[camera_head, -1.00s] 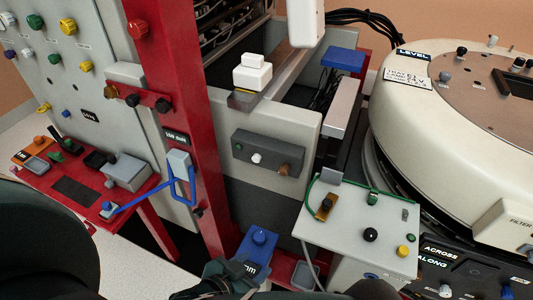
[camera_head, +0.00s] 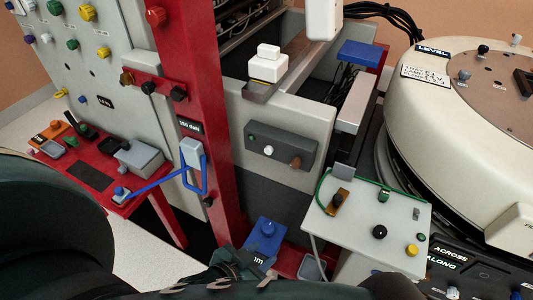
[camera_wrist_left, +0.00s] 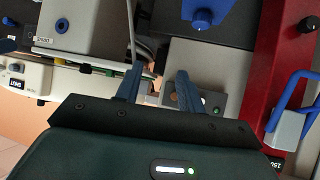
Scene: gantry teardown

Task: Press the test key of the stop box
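A dark grey box (camera_head: 280,146) on the light grey gantry panel carries a small green light, a white button (camera_head: 268,150) and a brown knob (camera_head: 295,162); it looks like the stop box, but I read no label on it. In the left wrist view this box (camera_wrist_left: 200,102) shows upside down, partly hidden behind one finger, with its green light to the right. My right gripper is not visible.
A red post (camera_head: 195,110) with a blue handle (camera_head: 194,168) stands left of the box. A white control table (camera_head: 360,235) stands to the right, next to a large cream round machine (camera_head: 455,80).

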